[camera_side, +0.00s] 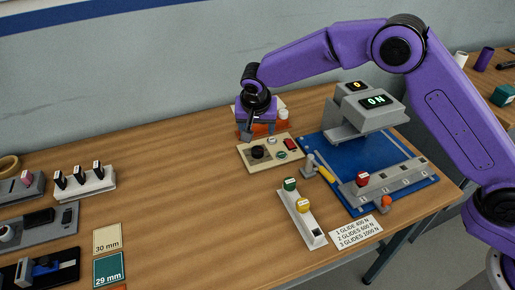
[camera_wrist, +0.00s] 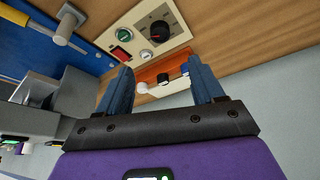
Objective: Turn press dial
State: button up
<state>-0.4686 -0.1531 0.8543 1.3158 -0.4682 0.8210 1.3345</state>
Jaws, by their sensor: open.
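My gripper (camera_side: 259,133) is open and empty, pointing down just behind the panel. It is apart from the dial in the wrist view (camera_wrist: 163,75).
An orange holder (camera_side: 283,125) with small knobbed pieces stands behind my gripper. A grey strip (camera_side: 314,235) with green and yellow pieces and a white glide card (camera_side: 356,233) lie in front. Racks (camera_side: 88,186) stand at left. The table's middle-left is clear.

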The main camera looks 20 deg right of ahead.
aim_at(258, 150)
jog(key=x, duration=1.4)
jog(key=shift+d+f, duration=0.1)
jog(key=shift+f, duration=0.2)
jog(key=c, duration=1.1)
